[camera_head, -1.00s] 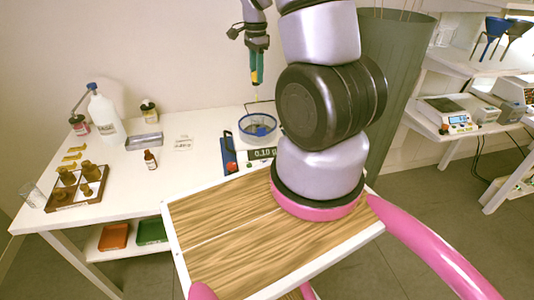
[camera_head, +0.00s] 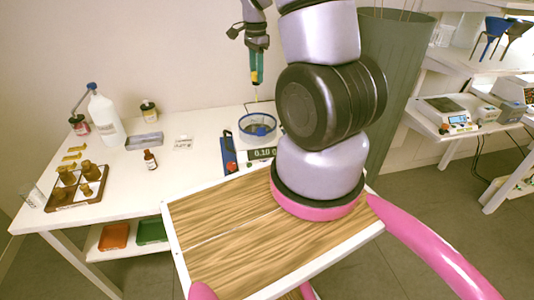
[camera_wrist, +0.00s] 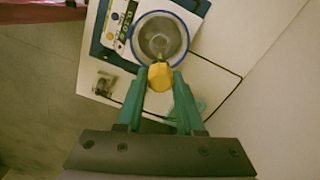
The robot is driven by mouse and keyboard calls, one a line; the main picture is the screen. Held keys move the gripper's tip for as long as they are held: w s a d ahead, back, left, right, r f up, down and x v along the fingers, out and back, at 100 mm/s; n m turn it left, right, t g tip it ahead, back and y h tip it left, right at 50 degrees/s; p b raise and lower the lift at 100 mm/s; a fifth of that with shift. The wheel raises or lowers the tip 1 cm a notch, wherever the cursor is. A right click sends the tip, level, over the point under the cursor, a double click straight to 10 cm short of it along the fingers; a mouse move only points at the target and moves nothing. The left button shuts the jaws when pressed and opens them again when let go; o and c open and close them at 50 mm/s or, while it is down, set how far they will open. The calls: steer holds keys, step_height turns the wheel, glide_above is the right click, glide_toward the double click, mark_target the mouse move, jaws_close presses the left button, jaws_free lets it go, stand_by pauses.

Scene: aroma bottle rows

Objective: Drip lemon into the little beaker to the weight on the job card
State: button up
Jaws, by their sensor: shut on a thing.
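My gripper (camera_head: 257,80) hangs high above the balance, its teal fingers shut on a small yellow thing (camera_wrist: 160,76), probably the lemon bottle or dropper, with its narrow tip pointing down. In the wrist view my fingers (camera_wrist: 160,88) close on it from both sides. Its tip overlaps the round glass opening (camera_wrist: 160,36) inside a blue ring. The balance (camera_head: 229,152) carries this blue-rimmed ring (camera_head: 258,127); its display (camera_head: 263,153) seems to read 0.10 g. The little beaker's liquid level cannot be made out. A small white card (camera_head: 183,142) lies left of the balance; its writing is unreadable.
A wooden rack (camera_head: 76,195) with brown bottles, a large white bottle (camera_head: 105,119) and a grey tray (camera_head: 145,141) are farther left. A wooden-topped surface (camera_head: 222,226) is in front.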

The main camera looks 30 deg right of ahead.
steer(key=shift+f, duration=0.1)
stand_by(0.3)
steer(key=shift+f, duration=1.85)
steer(key=shift+o, duration=0.5)
jaws_close()
steer(key=shift+c, duration=0.5)
jaws_free()
